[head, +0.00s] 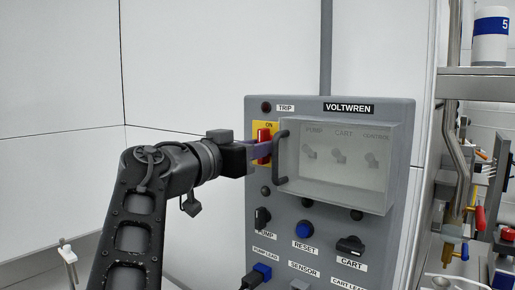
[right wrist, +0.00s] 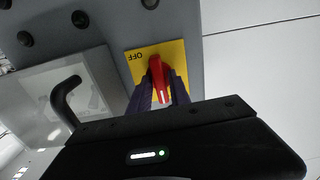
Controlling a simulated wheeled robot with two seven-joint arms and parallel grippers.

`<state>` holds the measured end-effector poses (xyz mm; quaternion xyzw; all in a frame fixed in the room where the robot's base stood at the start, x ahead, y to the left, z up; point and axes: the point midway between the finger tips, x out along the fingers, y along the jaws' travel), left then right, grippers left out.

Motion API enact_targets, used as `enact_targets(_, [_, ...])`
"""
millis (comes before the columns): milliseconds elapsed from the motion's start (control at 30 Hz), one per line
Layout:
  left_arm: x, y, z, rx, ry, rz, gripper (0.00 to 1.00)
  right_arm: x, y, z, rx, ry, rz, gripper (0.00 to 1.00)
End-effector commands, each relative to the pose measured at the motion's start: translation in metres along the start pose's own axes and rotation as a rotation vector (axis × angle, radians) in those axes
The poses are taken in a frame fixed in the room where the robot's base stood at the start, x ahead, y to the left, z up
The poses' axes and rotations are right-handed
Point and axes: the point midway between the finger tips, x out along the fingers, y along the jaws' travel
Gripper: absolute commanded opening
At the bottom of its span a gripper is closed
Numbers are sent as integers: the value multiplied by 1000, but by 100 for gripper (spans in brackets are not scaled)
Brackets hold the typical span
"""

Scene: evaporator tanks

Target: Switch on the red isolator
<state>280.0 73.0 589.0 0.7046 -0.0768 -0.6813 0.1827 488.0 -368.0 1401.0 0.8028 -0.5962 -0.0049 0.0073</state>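The red isolator (head: 264,134) is a red handle on a yellow plate (head: 276,128) at the upper left of the grey control panel. ON shows at the top of the plate in the head view; OFF shows upside down in the right wrist view. My right gripper (head: 258,151) reaches it from the left. In the right wrist view its purple fingers (right wrist: 158,92) lie on both sides of the red handle (right wrist: 156,72) and appear closed on it. Part of the handle is hidden by the fingers in the head view. My left gripper is not in view.
A clear cover (head: 340,190) with a dark handle (head: 280,158) stands just right of the isolator, close to my fingers. Below are the PUMP knob (head: 262,217), blue RESET button (head: 304,229) and CART knob (head: 350,245). Pipes and valves stand at the far right.

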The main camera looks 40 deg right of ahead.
Motion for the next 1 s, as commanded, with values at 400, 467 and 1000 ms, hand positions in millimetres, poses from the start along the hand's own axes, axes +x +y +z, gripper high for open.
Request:
enact_targets(400, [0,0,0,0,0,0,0,-1,0,0,2,0,0,36])
enact_targets(467, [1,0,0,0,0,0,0,-4,0,0,2,1,0,36])
enact_targets(1000, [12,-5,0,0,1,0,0,-75,0,1,2,0,0,36])
